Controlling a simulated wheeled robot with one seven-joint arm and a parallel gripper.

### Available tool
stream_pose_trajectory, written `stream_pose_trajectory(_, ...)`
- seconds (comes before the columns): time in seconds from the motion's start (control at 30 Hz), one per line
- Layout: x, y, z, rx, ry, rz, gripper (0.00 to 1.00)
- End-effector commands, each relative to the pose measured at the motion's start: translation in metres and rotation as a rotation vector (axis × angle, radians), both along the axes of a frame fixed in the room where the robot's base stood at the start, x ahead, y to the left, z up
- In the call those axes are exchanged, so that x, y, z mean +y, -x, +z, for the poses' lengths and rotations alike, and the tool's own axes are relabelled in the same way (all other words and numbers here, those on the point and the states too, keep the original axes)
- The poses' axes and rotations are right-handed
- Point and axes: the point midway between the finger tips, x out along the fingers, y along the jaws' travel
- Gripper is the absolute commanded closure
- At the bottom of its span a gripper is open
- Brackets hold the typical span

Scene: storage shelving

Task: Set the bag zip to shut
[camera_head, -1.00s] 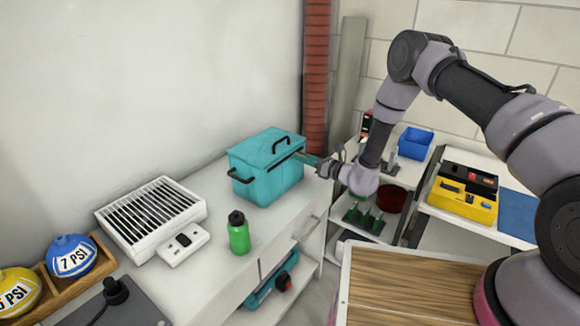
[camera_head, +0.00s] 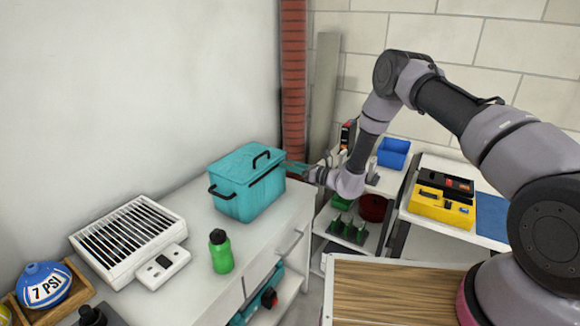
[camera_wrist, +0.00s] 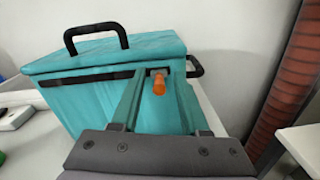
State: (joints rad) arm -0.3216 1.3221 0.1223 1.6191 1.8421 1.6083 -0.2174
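The teal bag (camera_head: 235,190) stands upright on the white counter, with a black handle on its lid. In the wrist view the bag (camera_wrist: 85,105) fills the left and middle. A dark zip line (camera_wrist: 85,79) runs along the upper edge of its front face. An orange zip pull (camera_wrist: 159,86) is near the right end of that face. My gripper (camera_wrist: 158,74) has its two teal fingers on either side of the pull, with gaps visible beside it. In the head view my gripper (camera_head: 291,166) is at the bag's right side, its tips partly hidden.
A green bottle (camera_head: 221,254) and a white grille unit (camera_head: 128,235) stand on the counter left of the bag. A red ribbed pipe (camera_wrist: 291,80) rises close on the right. A wood-topped surface (camera_head: 395,290) lies in front.

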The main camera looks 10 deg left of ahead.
Motion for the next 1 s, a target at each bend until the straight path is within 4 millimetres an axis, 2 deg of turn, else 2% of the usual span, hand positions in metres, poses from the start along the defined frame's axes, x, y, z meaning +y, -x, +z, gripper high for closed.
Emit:
stream_pose_trajectory(0.13,-0.001,0.001,0.0,0.0,0.001,0.0,0.55)
stream_pose_trajectory(0.27,-0.013,0.005,-0.001,0.001,0.002,-0.001,0.55)
stream_pose_trajectory(0.5,-0.057,0.024,0.0,0.003,0.001,-0.004,0.55)
stream_pose_trajectory(0.7,-0.087,0.038,-0.001,0.001,0.001,-0.002,0.55)
stream_pose_trajectory(1.0,-0.099,0.044,0.0,0.0,0.0,0.0,0.55)
